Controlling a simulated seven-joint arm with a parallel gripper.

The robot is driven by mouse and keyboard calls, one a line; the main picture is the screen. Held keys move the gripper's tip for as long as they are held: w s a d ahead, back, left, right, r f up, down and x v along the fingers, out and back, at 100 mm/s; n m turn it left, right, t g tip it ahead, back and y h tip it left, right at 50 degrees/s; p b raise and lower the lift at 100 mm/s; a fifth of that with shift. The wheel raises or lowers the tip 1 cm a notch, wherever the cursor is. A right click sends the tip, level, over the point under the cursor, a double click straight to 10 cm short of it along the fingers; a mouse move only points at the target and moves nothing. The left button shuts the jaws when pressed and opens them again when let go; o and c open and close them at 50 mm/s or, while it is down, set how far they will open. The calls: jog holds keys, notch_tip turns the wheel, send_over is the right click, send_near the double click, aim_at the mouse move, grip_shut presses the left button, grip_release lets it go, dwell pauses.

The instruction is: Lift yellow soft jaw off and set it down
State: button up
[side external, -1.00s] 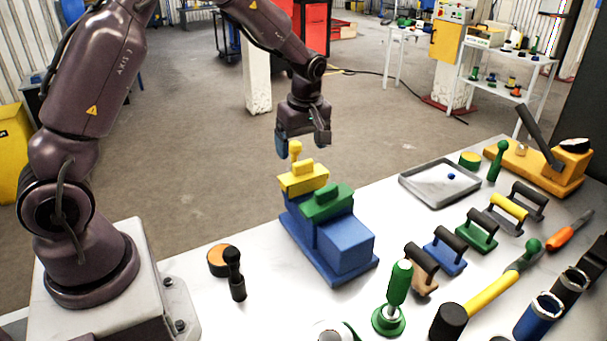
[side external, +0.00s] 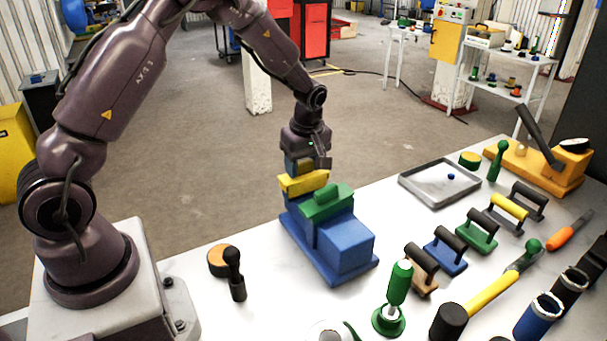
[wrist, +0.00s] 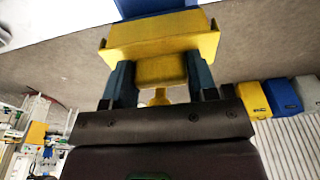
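The yellow soft jaw (side external: 304,184) is a yellow block with a raised middle tab and a small knob. It sits at the left end of the blue vise (side external: 345,248), beside the green jaw (side external: 327,202). My gripper (side external: 308,168) is down over it, with its fingers on both sides of the tab. In the wrist view the fingers (wrist: 160,80) appear to press on both sides of the tab of the yellow jaw (wrist: 160,44). The knob points back between the fingers toward the palm. I see no clear gap under the jaw; its underside is hidden.
Several handled blocks, a green-handled tool (side external: 397,290) and a mallet (side external: 449,321) stand on the right. An orange-topped disc (side external: 219,260) and black peg (side external: 235,275) are at front left.

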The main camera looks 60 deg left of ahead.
aim_at(304, 163)
notch_tip(304, 163, up, 10)
jog(key=shift+r, duration=0.1)
dwell(0.6)
